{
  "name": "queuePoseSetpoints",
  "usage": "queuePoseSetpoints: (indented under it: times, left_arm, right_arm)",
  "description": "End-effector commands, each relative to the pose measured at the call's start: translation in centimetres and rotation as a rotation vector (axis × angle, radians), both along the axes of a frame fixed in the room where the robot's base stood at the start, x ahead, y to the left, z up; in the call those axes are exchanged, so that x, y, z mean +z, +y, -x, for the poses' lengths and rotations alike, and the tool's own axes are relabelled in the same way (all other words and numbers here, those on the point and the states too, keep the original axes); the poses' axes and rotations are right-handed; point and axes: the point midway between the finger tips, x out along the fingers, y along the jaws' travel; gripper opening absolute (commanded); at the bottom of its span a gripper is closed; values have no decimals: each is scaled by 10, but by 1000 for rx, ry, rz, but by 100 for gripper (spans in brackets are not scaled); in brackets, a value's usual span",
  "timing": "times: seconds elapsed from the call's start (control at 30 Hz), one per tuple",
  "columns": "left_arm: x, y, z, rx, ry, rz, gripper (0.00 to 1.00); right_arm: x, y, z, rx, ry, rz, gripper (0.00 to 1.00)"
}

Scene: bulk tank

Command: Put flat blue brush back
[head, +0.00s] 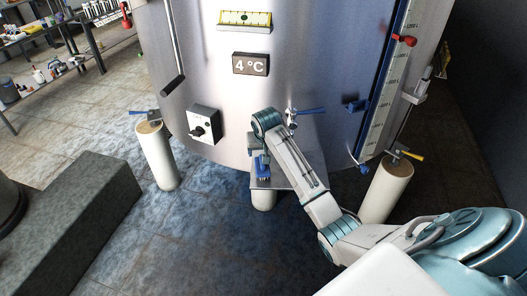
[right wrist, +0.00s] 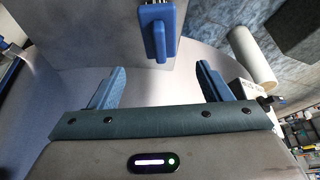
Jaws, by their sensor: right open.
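The flat blue brush (head: 263,171) is at a small grey metal shelf (head: 287,184) low on the front of the tank, with its dark bristles toward the front. In the right wrist view the brush (right wrist: 158,35) shows ahead of the fingers, roughly midway between them, over the edge of the grey plate (right wrist: 105,32). My right gripper (right wrist: 160,86) is open and empty, with a finger to each side and the brush beyond the tips. In the head view my right wrist hides most of this gripper. My left gripper is in neither view.
The steel tank (head: 320,75) carries a 4 °C sign (head: 251,64), a switch box (head: 206,125) and blue-handled valves (head: 308,111). Pale legs (head: 158,157) stand below it. A dark block (head: 75,225) lies left; open floor lies between.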

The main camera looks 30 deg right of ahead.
Motion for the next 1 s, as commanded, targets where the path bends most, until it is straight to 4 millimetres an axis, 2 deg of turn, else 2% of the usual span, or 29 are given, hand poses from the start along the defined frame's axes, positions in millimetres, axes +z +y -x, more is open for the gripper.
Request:
queuePoseSetpoints:
  times: [0.2, 0.43, 0.63, 0.87, 1.0]
  left_arm:
    - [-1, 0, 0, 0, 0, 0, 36]
    - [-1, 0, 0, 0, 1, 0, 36]
    - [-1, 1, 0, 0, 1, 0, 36]
    - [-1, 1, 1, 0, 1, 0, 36]
    - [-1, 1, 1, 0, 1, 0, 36]
  right_arm:
    - [8, 1, 3, 0, 0, 0, 71]
    - [4, 7, 4, 20, -27, 5, 71]
    - [-8, 37, 9, 146, -222, 42, 71]
    - [-13, 70, 23, 272, -444, 92, 71]
    - [-31, 83, 36, 321, -518, 114, 71]
